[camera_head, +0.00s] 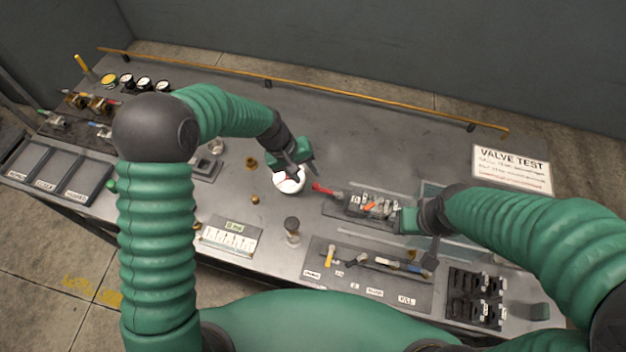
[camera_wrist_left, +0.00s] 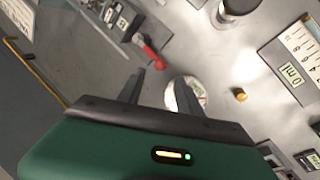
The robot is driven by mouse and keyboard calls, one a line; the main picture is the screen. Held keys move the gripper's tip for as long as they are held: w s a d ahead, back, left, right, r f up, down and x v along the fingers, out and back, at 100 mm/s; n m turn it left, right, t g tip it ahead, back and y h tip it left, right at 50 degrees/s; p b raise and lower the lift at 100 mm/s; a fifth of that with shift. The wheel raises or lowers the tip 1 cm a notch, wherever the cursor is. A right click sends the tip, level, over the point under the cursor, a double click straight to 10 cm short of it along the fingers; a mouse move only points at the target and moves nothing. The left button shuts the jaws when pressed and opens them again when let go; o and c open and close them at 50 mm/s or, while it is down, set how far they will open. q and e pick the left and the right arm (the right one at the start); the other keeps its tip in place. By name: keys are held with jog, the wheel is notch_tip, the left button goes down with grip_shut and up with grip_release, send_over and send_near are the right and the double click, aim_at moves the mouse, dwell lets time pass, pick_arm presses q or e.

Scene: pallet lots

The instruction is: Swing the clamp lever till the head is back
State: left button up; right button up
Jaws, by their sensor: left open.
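A red-handled lever (camera_head: 325,190) sticks out leftward from a clamp fixture (camera_head: 366,205) at the middle of the bench. The lever also shows in the left wrist view (camera_wrist_left: 151,55), just beyond my left fingertips and apart from them. My left gripper (camera_head: 300,170) is open and empty, above a round white gauge face (camera_head: 288,186) and up-left of the lever. Its two dark fingers show in the left wrist view (camera_wrist_left: 160,85). My right gripper (camera_head: 408,221) is at the fixture's right end; its jaw state is unclear. The clamp head cannot be made out clearly.
A labelled panel with small levers (camera_head: 365,275) and black switch blocks (camera_head: 476,297) lie along the front edge. A dark knob post (camera_head: 292,226) and a white marked plate (camera_head: 229,238) stand left of them. A VALVE TEST sign (camera_head: 512,170) is at right. The back bench is clear.

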aim_at(315, 184)
pick_arm(q)
jog(key=x, duration=0.5)
jog(key=shift+w+d+f+p, duration=0.1)
jog(key=shift+d+f+p, duration=0.1)
jog(key=shift+f+p, duration=0.2)
jog(key=shift+d+f, duration=0.2)
jog(key=shift+f, duration=0.3)
jog(key=shift+c, duration=0.3)
jog(key=shift+a, duration=0.1)
grip_shut()
jog(key=shift+w+r, duration=0.1)
jog(key=shift+w, duration=0.05)
